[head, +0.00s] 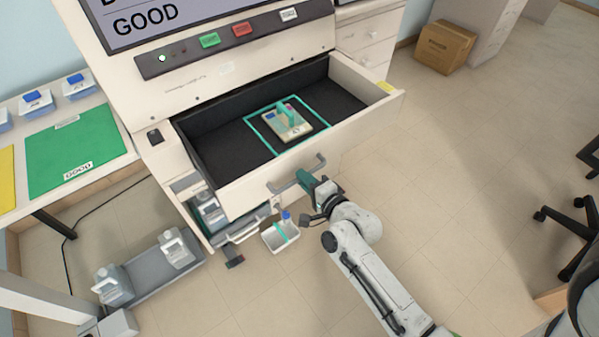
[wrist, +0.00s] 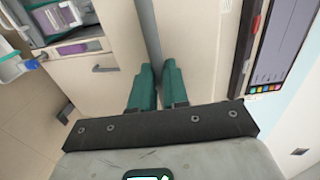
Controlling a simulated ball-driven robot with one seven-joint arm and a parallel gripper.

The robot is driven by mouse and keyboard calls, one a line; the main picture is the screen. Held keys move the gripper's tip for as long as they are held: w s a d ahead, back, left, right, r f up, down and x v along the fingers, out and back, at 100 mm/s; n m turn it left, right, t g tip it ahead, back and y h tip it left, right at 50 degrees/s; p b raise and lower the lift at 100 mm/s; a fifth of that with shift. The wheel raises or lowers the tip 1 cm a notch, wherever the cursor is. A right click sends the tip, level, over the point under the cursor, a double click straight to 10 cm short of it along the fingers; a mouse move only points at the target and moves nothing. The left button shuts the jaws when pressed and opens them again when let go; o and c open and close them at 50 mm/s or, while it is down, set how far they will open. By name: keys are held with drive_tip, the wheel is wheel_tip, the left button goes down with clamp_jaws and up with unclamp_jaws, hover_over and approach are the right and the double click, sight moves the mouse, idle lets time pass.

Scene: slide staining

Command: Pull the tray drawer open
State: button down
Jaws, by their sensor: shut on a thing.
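The tray drawer (head: 350,137) of the white machine stands pulled out, its dark interior showing. A small tray (head: 288,124) with a teal piece on it lies inside a teal outline on the drawer floor. A grey bar handle (head: 313,164) is fixed to the drawer's front. My gripper (head: 304,181) is at this handle, its teal fingers shut on it. In the wrist view the two fingers (wrist: 157,72) close around the grey bar (wrist: 148,30). The exact contact is partly hidden by the fingers.
A control panel with green (head: 209,40) and red (head: 242,29) buttons sits above the drawer. Below are an open lower compartment with bottles and a small white bin (head: 280,236). A green mat (head: 80,150) lies on the left table.

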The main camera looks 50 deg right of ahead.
drive_tip(key=shift+s+a, duration=0.1)
drive_tip(key=shift+s, duration=0.15)
drive_tip(key=c, duration=1.1)
unclamp_jaws()
drive_tip(key=shift+w, duration=0.1)
drive_tip(key=shift+c, duration=0.2)
drive_tip(key=v, duration=1)
drive_tip(key=shift+s, duration=0.4)
drive_tip(key=shift+a, duration=0.2)
drive_tip(key=a+f+n+g+y+p, duration=0.15)
drive_tip(key=a+n+g+y, duration=0.5)
drive_tip(key=n, duration=0.65)
drive_tip(key=s+a+r+n+g+h, duration=0.1)
drive_tip(key=s+a+n+g+h, duration=0.1)
drive_tip(key=s+n+g, duration=0.5)
drive_tip(key=shift+s+a+r+n+p, duration=0.35)
drive_tip(key=shift+s+n+p, duration=0.05)
drive_tip(key=shift+s, duration=0.7)
